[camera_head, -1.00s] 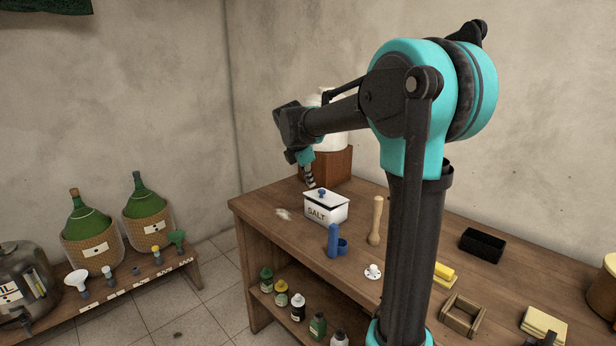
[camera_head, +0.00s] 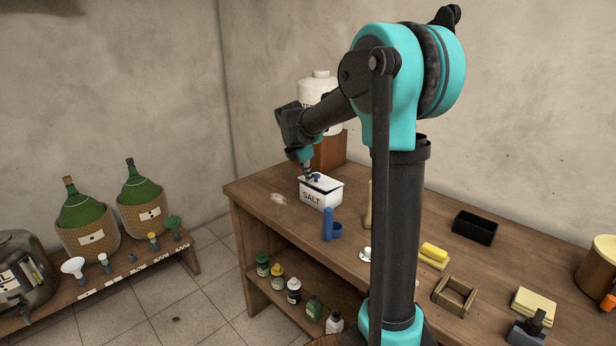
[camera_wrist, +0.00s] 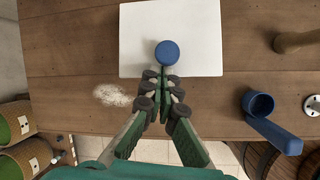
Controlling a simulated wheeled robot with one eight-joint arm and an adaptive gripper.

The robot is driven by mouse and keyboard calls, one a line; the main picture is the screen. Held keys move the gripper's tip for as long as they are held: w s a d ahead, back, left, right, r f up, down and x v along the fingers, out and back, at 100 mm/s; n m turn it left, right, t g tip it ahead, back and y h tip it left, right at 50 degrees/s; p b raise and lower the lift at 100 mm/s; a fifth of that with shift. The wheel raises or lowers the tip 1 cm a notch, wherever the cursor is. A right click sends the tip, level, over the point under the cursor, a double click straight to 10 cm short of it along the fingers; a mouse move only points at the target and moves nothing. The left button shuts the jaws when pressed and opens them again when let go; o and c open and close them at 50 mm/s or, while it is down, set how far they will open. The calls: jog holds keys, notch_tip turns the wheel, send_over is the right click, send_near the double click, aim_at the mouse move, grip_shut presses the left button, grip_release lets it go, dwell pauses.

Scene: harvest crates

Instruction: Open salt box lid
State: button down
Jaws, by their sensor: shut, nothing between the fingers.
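The salt box (camera_head: 320,195) is white with dark edges and the word SALT on its front. It stands on the wooden table, and its lid (camera_wrist: 140,40) is down. A round blue knob (camera_wrist: 167,53) sits on the lid; it also shows in the head view (camera_head: 316,177). My gripper (camera_wrist: 168,78) is shut and empty. In the wrist view its fingertips lie just below the knob, over the front part of the lid. In the head view my gripper (camera_head: 309,174) is at the lid beside the knob. I cannot tell whether it touches the knob.
A blue scoop (camera_head: 329,226) and a wooden pestle (camera_head: 367,208), partly behind my arm, stand to the right of the box. A white jug (camera_head: 320,100) on a wooden block is behind. White spilled grains (camera_wrist: 112,95) lie left of the box. The table's front edge is near.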

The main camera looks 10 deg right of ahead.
jog(key=shift+w+d+r, duration=0.1)
jog(key=shift+d+r, duration=0.05)
jog(key=shift+r, duration=0.1)
jog(key=shift+d+r+g+y, duration=0.1)
jog(key=shift+r+g+y, duration=0.05)
jog(key=shift+g+y, duration=0.15)
jog(key=shift+w+d+r+g+y, duration=0.4)
jog(key=shift+d+r+g+y, duration=0.1)
jog(key=shift+r+y, duration=0.25)
jog(key=shift+w+d+r+g+y, duration=0.9)
jog(key=shift+d+r+g+y, duration=0.1)
jog(key=shift+d+r+y, duration=0.2)
jog(key=shift+w+d+r, duration=0.15)
jog(key=shift+r, duration=0.1)
jog(key=w+d, duration=0.5)
jog(key=d, duration=0.2)
jog(key=shift+r, duration=0.45)
